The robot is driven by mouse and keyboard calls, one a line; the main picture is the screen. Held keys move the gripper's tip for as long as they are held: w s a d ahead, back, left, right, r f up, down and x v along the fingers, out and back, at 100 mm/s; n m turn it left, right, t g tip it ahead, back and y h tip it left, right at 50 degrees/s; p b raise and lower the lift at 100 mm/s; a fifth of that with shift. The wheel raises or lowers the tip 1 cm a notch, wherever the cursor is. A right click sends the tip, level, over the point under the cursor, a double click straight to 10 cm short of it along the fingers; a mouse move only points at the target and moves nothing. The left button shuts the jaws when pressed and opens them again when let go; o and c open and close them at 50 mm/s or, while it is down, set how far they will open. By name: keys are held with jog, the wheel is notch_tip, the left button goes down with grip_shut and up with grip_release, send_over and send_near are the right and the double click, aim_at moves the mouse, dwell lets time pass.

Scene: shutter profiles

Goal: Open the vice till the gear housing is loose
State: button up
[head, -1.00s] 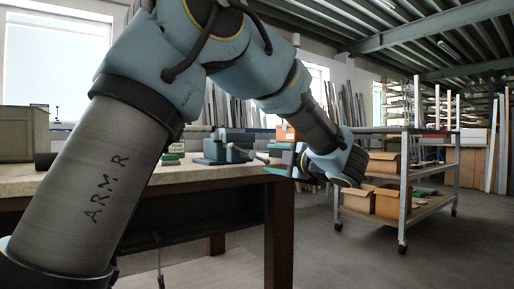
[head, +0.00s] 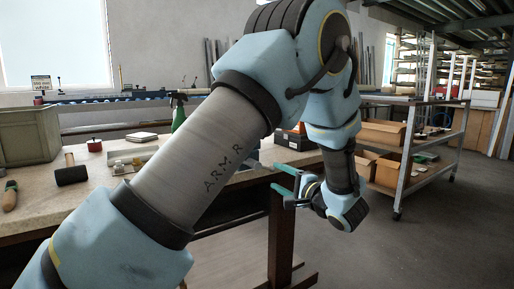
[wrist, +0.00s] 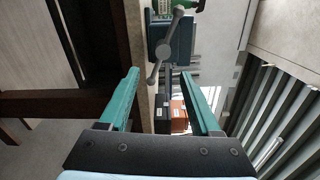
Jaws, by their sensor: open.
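My gripper (head: 277,177) is open and empty beside the workbench's right end in the head view, its teal fingers pointing left. In the wrist view, the open fingers of my gripper (wrist: 159,73) point up the picture towards the vice. The blue-grey vice (wrist: 183,45) shows beyond them, with its grey bar handle (wrist: 160,52) slanting across its front. The handle's lower end lies between the fingertips in the picture; contact cannot be told. In the head view my arm hides most or all of the vice. I cannot make out the gear housing clearly.
The workbench (head: 105,185) holds a mallet (head: 71,172), a green spray bottle (head: 178,112) and a black toolbox (head: 294,140). A grey crate (head: 28,135) stands at left. A metal shelf trolley (head: 405,165) with cardboard boxes stands at right. The floor between bench and trolley is clear.

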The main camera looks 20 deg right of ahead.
jog(key=w+a+m+p, duration=0.1)
jog(key=w, duration=0.2)
jog(key=w+a+m+p, duration=0.1)
jog(key=w+m, duration=0.1)
jog(key=w, duration=0.2)
jog(key=w+m, duration=0.2)
jog(key=w, duration=0.1)
jog(key=shift+w+a+r+p, duration=0.15)
jog(key=shift+a+r+p, duration=0.1)
jog(key=shift+a+p, duration=0.15)
grip_shut()
dwell(0.4)
jog(key=shift+f, duration=0.1)
dwell(0.8)
